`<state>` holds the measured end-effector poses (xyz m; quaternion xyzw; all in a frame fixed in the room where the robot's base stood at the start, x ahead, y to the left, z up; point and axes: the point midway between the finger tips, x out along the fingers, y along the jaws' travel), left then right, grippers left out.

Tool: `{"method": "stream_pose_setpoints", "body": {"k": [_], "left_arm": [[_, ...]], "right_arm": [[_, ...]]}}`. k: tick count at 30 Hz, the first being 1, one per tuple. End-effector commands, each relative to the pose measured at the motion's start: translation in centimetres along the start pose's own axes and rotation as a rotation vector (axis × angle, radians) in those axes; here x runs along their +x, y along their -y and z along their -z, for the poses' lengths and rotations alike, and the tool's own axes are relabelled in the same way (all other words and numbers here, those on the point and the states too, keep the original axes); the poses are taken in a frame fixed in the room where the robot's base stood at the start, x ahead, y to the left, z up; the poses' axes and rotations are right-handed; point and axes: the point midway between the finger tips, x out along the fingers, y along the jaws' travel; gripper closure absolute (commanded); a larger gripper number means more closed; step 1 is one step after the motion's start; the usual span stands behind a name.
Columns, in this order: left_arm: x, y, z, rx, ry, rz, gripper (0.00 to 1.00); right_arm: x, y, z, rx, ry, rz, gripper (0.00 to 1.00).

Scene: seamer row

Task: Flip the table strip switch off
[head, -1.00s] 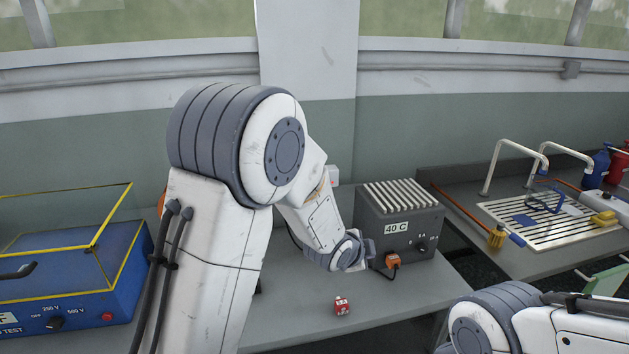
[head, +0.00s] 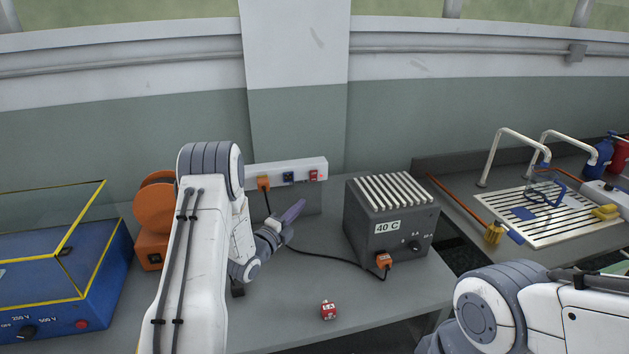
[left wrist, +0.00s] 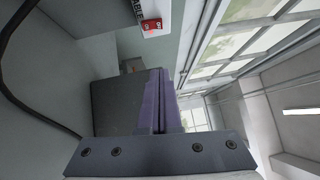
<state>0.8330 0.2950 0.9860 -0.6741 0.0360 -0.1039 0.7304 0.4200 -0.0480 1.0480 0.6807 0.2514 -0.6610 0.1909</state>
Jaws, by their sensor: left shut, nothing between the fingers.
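My left gripper (head: 296,209) has purple fingers, shut and empty, below and in front of the strip, apart from the switch. My right gripper is outside the views.
A dark ribbed box (head: 361,224) marked 40 C stands right of my left gripper. A black cable (head: 325,261) runs to its orange plug. A small red block (head: 328,311) lies near the table front. An orange reel-like device (head: 153,210) and blue tester (head: 100,262) are at left.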

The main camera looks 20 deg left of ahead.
Motion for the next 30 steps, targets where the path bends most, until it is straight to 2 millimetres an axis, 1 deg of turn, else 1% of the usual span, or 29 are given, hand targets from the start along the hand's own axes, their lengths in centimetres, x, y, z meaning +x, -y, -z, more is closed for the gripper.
{"method": "stream_pose_setpoints", "body": {"k": [1, 4, 8, 11, 18, 23, 27, 30], "left_arm": [[-0.2, 0.0, -0.4, 0.000, 0.007, 0.000, 1.00], [-0.4, 0.0, -0.8, 0.000, 0.011, -0.001, 1.00], [0.3, 0.1, -0.8, 0.001, 0.010, -0.001, 1.00], [1.7, 0.2, -0.7, 0.001, 0.007, 0.000, 1.00], [6.8, 0.3, -0.6, 0.001, 0.006, 0.001, 1.00], [9.9, 0.3, -0.6, 0.000, 0.006, 0.001, 1.00], [11.2, 0.2, -2.1, 0.000, 0.009, -0.001, 1.00], [11.9, 0.1, -2.7, -0.001, 0.008, -0.001, 1.00]], "right_arm": [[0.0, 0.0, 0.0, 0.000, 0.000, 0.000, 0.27], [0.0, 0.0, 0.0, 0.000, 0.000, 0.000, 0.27], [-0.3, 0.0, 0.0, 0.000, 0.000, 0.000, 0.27], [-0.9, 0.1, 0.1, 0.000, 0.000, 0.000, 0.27], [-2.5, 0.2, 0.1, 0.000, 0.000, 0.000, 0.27], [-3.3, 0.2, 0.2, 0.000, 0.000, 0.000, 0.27], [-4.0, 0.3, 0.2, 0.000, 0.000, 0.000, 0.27], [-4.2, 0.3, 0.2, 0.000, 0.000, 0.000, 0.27]]}}
